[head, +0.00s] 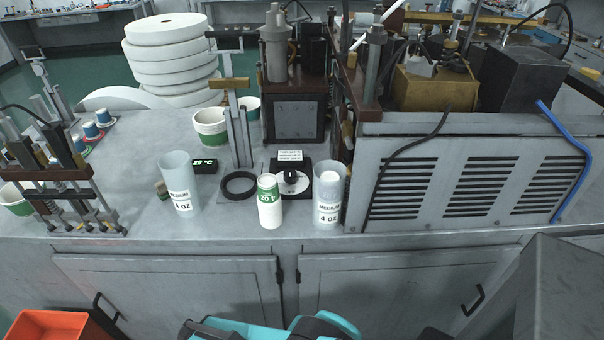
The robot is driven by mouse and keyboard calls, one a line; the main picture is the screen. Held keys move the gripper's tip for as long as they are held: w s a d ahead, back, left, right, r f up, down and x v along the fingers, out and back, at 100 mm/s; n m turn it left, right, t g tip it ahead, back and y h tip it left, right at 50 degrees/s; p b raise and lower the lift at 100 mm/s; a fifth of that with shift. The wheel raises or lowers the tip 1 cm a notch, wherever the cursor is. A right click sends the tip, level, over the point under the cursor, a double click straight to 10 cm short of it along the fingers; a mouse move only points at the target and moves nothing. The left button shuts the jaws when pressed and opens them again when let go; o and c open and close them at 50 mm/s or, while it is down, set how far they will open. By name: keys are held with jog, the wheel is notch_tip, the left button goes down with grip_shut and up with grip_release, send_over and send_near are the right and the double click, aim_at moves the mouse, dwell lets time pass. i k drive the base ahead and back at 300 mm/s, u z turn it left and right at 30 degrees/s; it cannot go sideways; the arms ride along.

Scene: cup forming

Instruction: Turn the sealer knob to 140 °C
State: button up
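The sealer knob (291,176) is a small black knob on a round white dial, set in a dark box on the grey bench. A white label (290,155) stands behind it; its print is too small to read. The dial's marks and the knob's exact setting are also too small to read. A small display (204,166) to the left shows green digits that look like 25 °C. My gripper is not in view; only teal and black parts of my own body show at the bottom edge.
A white-and-green cup (269,203) and a clear "4 oz" container (328,195) stand close in front of the knob. Another "4 oz" container (180,185) stands left. A black ring (239,185) lies beside the dial. A vented grey machine (460,185) blocks the right.

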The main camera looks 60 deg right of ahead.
aim_at(289, 176)
jog(key=z, duration=0.05)
jog(key=k, duration=2)
jog(key=z, duration=0.75)
jog(key=i, duration=1)
jog(key=z, duration=0.05)
